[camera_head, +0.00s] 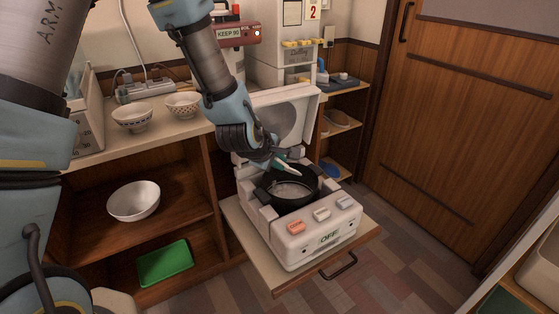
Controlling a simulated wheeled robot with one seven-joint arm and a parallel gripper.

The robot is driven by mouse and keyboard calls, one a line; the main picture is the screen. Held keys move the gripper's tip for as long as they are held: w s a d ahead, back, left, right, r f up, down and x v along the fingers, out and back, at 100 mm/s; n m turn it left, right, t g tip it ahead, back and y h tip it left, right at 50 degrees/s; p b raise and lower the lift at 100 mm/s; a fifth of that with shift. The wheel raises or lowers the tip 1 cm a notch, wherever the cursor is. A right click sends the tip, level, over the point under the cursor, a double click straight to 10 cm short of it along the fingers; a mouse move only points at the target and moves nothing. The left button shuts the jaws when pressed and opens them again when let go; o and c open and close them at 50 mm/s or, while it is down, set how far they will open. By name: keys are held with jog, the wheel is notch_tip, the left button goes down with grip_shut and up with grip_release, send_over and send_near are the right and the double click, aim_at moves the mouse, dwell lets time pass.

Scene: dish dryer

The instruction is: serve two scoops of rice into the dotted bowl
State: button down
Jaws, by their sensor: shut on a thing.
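The open rice cooker (308,241) stands on a pulled-out shelf, with its lid raised at the back. Its black pot (262,193) has pale rice (292,192) in it. My gripper (279,163) is over the back of the pot, shut on a pale utensil that looks like a rice paddle (288,170). The utensil slants down toward the pot; I cannot tell whether its tip touches the rice. Two small patterned bowls stand on the counter at left. The right one seems to be the dotted bowl (183,106); the left one is a blue-patterned bowl (132,119).
A plain white bowl (134,202) sits on the shelf under the counter, above a green tray (165,263). A power strip (146,90) with cords lies behind the small bowls. A wooden door (465,130) is at right. The cooker's raised lid (286,112) stands close to my wrist.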

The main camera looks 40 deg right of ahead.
notch_tip(320, 180, down, 12)
jog(key=b, duration=0.8)
jog(key=shift+s+a, duration=0.15)
jog(key=shift+a, duration=0.1)
jog(key=shift+b, duration=0.3)
dwell(0.5)
jog(key=shift+r, duration=0.15)
notch_tip(320, 180, up, 15)
jog(key=p, duration=1.1)
send_over(277, 197)
jog(key=d, duration=0.1)
jog(key=shift+w+d, duration=0.15)
jog(key=shift+w, duration=0.15)
jog(key=shift+f+b, duration=0.25)
jog(key=shift+b, duration=0.2)
jog(key=shift+r+t+h+b, duration=0.25)
jog(key=shift+t+h+b, duration=0.5)
jog(key=shift+b, duration=1.4)
